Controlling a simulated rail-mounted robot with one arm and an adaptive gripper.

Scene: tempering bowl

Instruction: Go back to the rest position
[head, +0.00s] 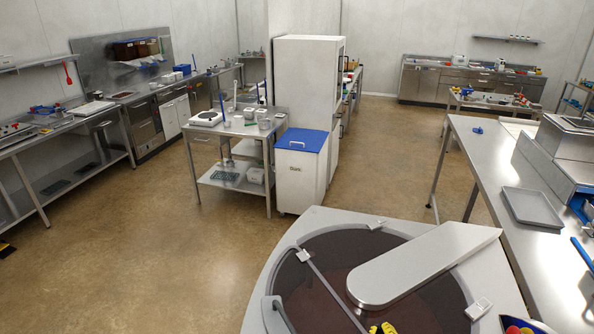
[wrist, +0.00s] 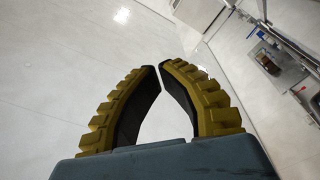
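My gripper (wrist: 160,67) shows in the wrist view, with two ridged yellow fingers and black inner pads. The fingertips meet or nearly meet at the top, and the bowed gap between the fingers is empty. A pale, glossy surface with thin lines lies behind them, well clear of the fingers. In the head view, yellow and black pieces that look like my fingertips (head: 383,328) just show at the bottom edge; the rest is cut off. They appear in front of a large grey-rimmed machine (head: 312,226) with a dark round cover. A flat grey arm-shaped part (head: 425,264) lies across that cover.
A long steel table (head: 495,180) stands at the right, with a grey tray (head: 532,207) on it. A white bin with a blue lid (head: 302,140) and a steel cart (head: 235,128) stand beyond the machine. Brown floor (head: 140,240) is open at the left.

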